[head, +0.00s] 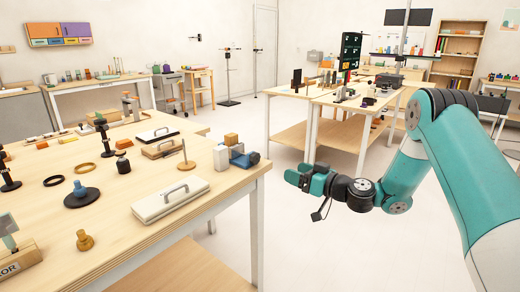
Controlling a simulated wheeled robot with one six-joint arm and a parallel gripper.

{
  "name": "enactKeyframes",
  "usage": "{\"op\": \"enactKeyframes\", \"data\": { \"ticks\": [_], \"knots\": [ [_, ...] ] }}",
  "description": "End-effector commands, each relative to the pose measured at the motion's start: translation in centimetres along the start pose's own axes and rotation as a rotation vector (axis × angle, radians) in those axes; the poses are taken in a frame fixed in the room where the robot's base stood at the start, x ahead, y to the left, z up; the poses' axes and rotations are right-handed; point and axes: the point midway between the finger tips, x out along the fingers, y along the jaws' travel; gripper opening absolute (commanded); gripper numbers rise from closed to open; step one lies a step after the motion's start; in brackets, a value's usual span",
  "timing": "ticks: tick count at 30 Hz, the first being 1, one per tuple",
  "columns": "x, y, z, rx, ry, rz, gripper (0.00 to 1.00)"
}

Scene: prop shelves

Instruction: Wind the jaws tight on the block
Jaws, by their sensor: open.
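A small vise (243,159) with blue and grey parts stands near the right edge of the left table. A light brown wooden block (231,140) shows at its top, beside a pale grey upright part (221,158). Whether the jaws touch the block is too small to tell. The handle of the vise is not clear from here. My gripper (291,176) is open, with nothing seen in it. It is in front of the floor gap to the right of the vise, apart from both.
The left table (140,233) holds a white lidded case (170,198), a wooden disc with a peg (186,165), a dark round base (81,195) and several small props. Another table (335,100) stands behind my arm. Floor (225,120) is clear between the tables.

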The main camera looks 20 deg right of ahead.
Motion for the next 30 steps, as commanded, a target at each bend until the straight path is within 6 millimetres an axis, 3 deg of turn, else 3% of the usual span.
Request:
{"op": "enactKeyframes", "data": {
  "ticks": [1, 12, 21, 30],
  "knots": [
    [0.3, -0.1, -0.8, 0.002, -0.001, -0.001, 0.68],
    [2.6, -0.4, -0.5, 0.001, -0.003, -0.003, 0.68],
    [9.6, -0.3, 0.0, -0.004, -0.001, -0.005, 0.68],
    [13.4, -0.2, 0.1, 0.000, -0.001, -0.002, 0.68]
  ]
}}
